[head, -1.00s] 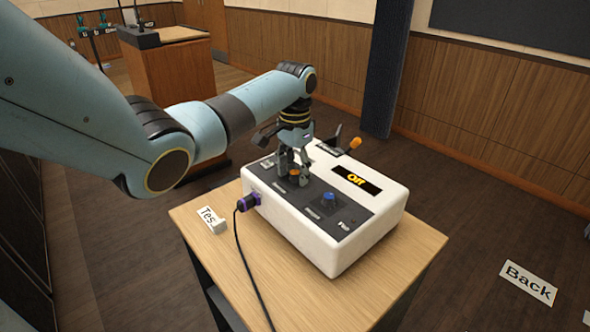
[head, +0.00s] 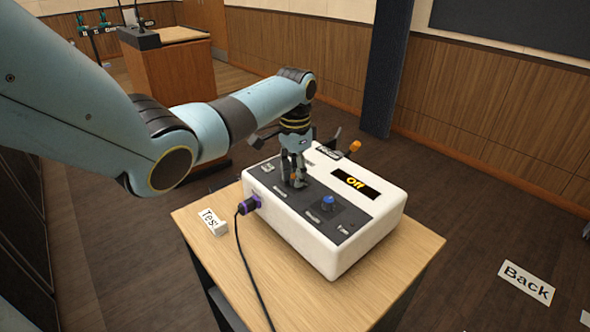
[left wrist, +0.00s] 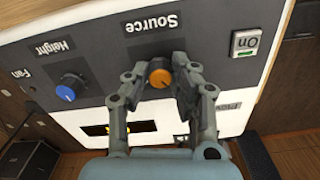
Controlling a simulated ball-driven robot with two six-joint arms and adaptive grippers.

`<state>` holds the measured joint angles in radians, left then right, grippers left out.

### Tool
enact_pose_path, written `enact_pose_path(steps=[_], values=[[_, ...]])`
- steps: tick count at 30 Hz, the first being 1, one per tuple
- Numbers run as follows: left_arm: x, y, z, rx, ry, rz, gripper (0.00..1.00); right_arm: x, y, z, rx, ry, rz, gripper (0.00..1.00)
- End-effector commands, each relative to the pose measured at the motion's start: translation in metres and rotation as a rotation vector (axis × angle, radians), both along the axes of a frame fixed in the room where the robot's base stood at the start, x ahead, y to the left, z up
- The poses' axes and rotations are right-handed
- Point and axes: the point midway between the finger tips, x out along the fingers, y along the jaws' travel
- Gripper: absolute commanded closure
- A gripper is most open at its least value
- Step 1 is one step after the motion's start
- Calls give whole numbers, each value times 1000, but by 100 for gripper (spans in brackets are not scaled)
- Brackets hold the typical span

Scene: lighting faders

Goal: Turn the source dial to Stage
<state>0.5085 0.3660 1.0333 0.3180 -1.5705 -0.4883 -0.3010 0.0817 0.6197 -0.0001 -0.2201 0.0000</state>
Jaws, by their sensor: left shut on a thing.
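The source dial (left wrist: 160,73) is a round orange knob beside the word "Source" on the dark panel of a white control box (head: 365,238). In the head view the gripper mostly hides the dial. My left gripper (head: 294,182) points down onto the panel and is shut on the dial, with one finger on each side of it in the left wrist view (left wrist: 161,84). The dial's pointer setting is too small to read. My right gripper is not in view.
A blue knob (head: 327,202) sits on the same panel, beside "Height" in the wrist view. An orange-tipped lever (head: 355,147) stands at the box's back.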

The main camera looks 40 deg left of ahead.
Motion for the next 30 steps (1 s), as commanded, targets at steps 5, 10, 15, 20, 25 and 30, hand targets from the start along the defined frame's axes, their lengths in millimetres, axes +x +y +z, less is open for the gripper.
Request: enact_pose_path(steps=[5,10,15,20,25,30], values=[[0,0,3,0,0,-152,100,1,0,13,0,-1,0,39],[0,0,2,-1,-1,-291,100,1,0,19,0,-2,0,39],[1,0,2,0,-1,-409,100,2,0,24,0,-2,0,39],[1,0,1,0,-2,-490,100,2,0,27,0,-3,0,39],[1,0,1,0,-1,-543,100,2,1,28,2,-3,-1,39],[1,0,1,0,-2,-565,100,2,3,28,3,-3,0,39]])
